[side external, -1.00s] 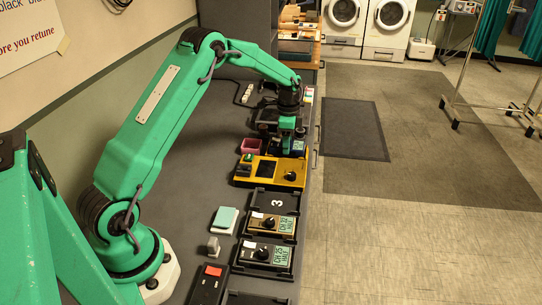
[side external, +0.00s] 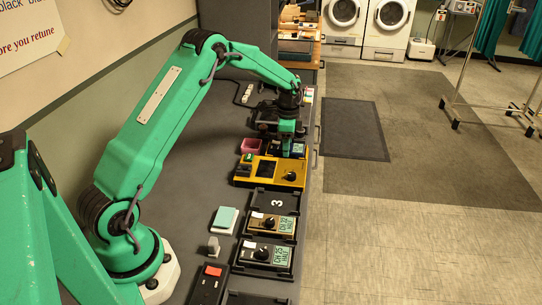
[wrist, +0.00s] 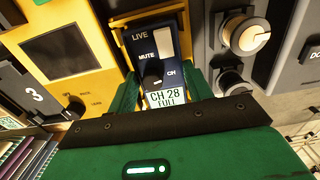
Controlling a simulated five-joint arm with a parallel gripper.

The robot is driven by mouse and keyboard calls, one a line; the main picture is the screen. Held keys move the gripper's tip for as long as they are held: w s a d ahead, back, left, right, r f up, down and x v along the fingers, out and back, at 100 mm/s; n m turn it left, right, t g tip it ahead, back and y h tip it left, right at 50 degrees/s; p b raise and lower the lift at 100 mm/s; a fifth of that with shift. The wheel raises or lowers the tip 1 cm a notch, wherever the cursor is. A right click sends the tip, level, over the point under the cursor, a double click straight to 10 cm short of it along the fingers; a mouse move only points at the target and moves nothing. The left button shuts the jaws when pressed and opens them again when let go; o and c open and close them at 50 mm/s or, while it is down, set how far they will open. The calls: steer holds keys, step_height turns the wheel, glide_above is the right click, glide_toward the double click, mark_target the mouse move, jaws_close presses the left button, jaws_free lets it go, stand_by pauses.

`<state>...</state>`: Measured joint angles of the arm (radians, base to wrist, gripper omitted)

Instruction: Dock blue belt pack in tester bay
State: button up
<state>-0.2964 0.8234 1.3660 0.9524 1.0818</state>
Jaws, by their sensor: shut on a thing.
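The blue belt pack (wrist: 159,45) shows in the wrist view with LIVE, MUTE and CH markings, a black knob and a display reading CH 28 FULL. My gripper (wrist: 163,92) is shut on it, with a green finger on each side. The yellow tester (side external: 268,173) carries a dark screen, which also shows in the wrist view (wrist: 58,52). In the wrist view, yellow bay edges border the pack's top and left side. In the side view my gripper (side external: 288,150) is low at the tester's far end. I cannot tell how deeply the pack sits.
In the wrist view, a grey unit with round knobs (wrist: 245,35) stands close on the right. Nearer in the side view are an empty black cradle numbered 3 (side external: 277,203) and two docked packs (side external: 270,224).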

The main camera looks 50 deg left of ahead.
steer(key=o, duration=1.2)
steer(key=shift+c, duration=0.2)
steer(key=shift+r, duration=0.1)
steer(key=shift+a+r, duration=0.1)
steer(key=shift+r, duration=3.7)
steer(key=shift+r, duration=0.1)
